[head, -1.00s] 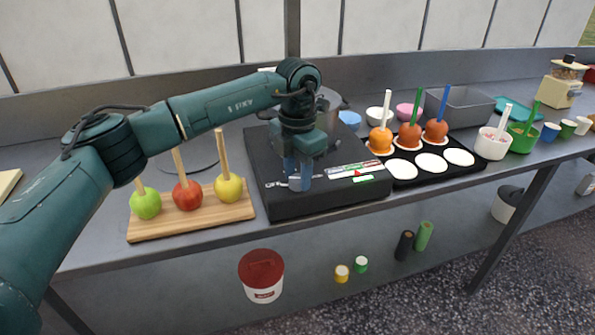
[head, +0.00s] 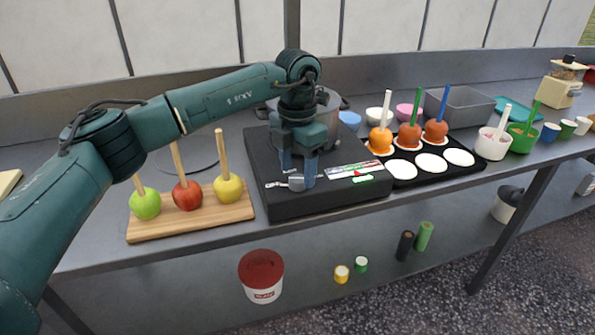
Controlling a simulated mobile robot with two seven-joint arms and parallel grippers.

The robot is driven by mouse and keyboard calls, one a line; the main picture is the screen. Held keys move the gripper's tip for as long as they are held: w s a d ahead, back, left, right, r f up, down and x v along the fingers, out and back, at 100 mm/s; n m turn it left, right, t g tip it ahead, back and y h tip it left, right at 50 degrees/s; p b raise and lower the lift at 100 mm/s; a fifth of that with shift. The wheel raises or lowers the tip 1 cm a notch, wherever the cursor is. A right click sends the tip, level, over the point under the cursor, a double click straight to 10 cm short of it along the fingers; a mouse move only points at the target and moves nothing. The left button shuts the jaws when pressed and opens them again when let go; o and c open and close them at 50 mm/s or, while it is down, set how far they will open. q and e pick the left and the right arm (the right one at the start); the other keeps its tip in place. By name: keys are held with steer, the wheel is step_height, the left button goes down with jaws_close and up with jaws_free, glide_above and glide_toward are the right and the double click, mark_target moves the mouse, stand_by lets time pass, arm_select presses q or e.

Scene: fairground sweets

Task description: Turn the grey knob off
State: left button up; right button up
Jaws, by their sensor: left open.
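The grey knob (head: 296,183) is on the front panel of the black cooker (head: 330,203), next to a lit strip with a green light. My left gripper (head: 298,175) points down at the knob from above. Its blue fingers are open, one at the knob's right side and one behind its left side. Whether a finger touches the knob I cannot tell. The knob's face shows between the fingers; its exact setting is too small to read. A pot (head: 327,108) stands on the cooker, partly hidden behind my left arm. My right gripper is not in view.
A wooden board (head: 150,232) with apples on sticks lies left of the cooker. A black tray (head: 478,167) with coated apples and white discs lies right. Tubs and cups stand farther right. A red-lidded tub (head: 262,276) is below the counter.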

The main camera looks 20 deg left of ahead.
mark_target(297, 178)
arm_select(q)
step_height(297, 178, up, 12)
steer(key=shift+f, duration=0.15)
stand_by(0.4)
